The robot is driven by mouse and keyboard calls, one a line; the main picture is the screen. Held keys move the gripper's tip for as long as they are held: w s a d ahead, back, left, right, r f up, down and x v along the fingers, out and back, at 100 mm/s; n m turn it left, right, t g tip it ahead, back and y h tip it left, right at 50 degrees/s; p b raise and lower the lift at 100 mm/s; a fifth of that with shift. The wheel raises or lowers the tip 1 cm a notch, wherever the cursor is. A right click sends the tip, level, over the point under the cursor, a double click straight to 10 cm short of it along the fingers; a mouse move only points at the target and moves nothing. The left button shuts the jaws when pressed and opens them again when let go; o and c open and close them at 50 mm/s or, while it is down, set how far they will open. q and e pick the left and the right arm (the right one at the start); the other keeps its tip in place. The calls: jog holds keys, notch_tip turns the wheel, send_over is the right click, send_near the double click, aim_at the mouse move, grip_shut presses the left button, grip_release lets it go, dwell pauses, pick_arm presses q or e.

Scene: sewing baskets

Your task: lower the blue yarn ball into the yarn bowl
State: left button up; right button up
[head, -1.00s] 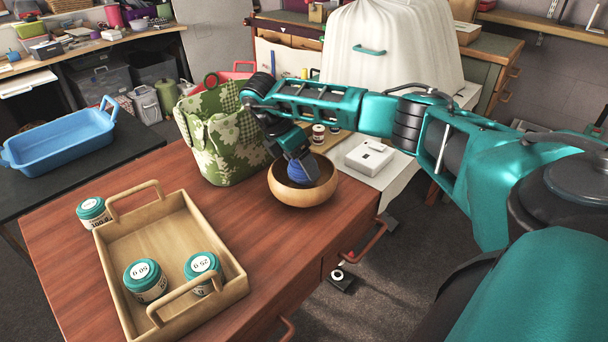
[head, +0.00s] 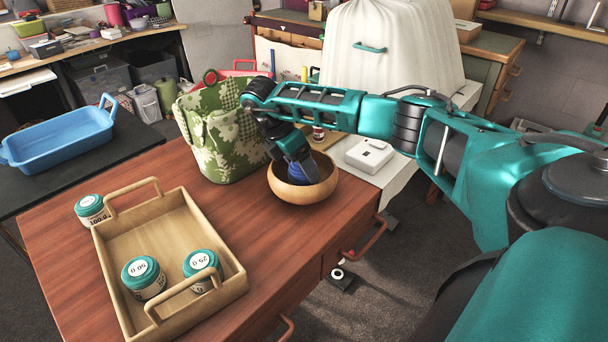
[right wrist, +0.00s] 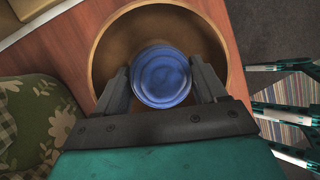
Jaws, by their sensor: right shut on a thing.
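The wooden yarn bowl (head: 318,192) stands near the far right corner of the red-brown table. My right gripper (head: 305,172) reaches down into its opening, shut on the blue yarn ball (head: 297,172). In the right wrist view the blue ball (right wrist: 161,76) sits between the two dark fingers of the gripper (right wrist: 163,84). The bowl's round rim (right wrist: 97,52) surrounds ball and fingertips there. Whether the ball touches the bowl's floor cannot be told. My left gripper is not in view.
A green patterned fabric bag (head: 222,140) stands close beside the bowl, to its left. A wooden tray (head: 150,235) with teal-lidded jars fills the table's near left. Another jar (head: 91,209) stands beside the tray. A white box (head: 369,155) lies right of the bowl.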

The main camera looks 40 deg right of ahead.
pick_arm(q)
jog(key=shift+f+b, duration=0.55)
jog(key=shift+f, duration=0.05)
pick_arm(e)
jog(key=shift+f, duration=1.05)
jog(key=o, duration=1.1)
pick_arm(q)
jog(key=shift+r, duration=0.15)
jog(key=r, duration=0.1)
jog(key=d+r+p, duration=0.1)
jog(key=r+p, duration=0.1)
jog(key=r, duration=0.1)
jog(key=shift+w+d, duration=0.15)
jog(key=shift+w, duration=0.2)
pick_arm(e)
jog(key=v, duration=1.3)
